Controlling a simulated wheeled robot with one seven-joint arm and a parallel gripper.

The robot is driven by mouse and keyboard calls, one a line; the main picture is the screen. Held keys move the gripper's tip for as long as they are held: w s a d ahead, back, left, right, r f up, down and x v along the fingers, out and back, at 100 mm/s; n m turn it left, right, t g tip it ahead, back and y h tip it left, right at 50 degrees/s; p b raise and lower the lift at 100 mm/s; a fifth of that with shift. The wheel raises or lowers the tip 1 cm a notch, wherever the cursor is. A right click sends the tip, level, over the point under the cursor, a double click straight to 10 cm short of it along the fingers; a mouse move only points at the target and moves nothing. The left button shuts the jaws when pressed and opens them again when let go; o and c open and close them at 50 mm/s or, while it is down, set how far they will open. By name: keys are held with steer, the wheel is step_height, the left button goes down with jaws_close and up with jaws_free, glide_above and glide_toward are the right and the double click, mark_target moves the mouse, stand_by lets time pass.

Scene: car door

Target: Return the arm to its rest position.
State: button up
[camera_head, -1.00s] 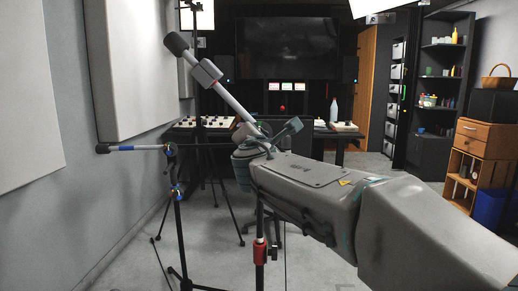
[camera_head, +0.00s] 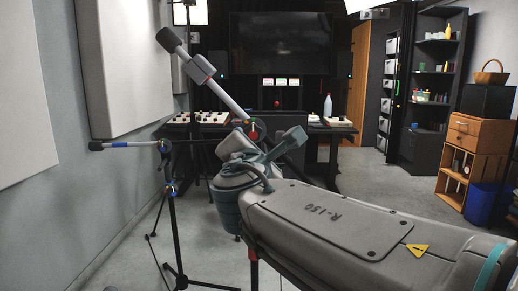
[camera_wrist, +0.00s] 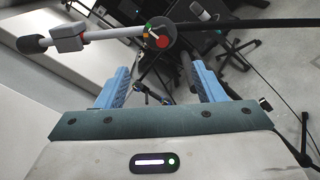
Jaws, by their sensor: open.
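My gripper (camera_head: 268,142) is at the end of my grey arm (camera_head: 330,215), which reaches in from the lower right of the head view. In the wrist view, the two blue fingers of my gripper (camera_wrist: 158,75) stand wide apart with nothing held between them. A grey stand boom (camera_head: 215,80) with a dark end slants down to a red and green knob just behind my gripper. The boom (camera_wrist: 100,38) also crosses the top of the wrist view, its knob beyond the fingertips. Contact between boom and gripper cannot be told.
A black tripod stand (camera_head: 175,220) with a blue-banded bar is at left, near the wall panel (camera_head: 125,60). A desk (camera_head: 340,129) with equipment and a bottle stands behind. Shelves (camera_head: 430,80) and a wooden cabinet (camera_head: 475,150) are at right. Some floor is clear at right.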

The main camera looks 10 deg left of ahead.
steer(key=s+d+f+m+g+h+p, duration=0.1)
steer(key=d+m+g+h+p, duration=0.3)
steer(key=d+m+p, duration=0.55)
steer(key=s+d+f+m+g+h+p, duration=0.1)
steer(key=s+d+m+g+h+p, duration=0.15)
steer(key=d+m+p, duration=0.7)
steer(key=s+d+f+m+g+y+p, duration=0.1)
steer(key=s+d+m+g+p, duration=0.3)
steer(key=s, duration=0.3)
steer(key=s+d+f+m+g+y+p, duration=0.1)
steer(key=s+d+m+g+p, duration=0.3)
steer(key=s, duration=0.4)
steer(key=shift+d+m+y+p, duration=0.35)
steer(key=shift+d+m+p, duration=0.35)
steer(key=shift+m+p, duration=0.4)
steer(key=shift+w, duration=0.1)
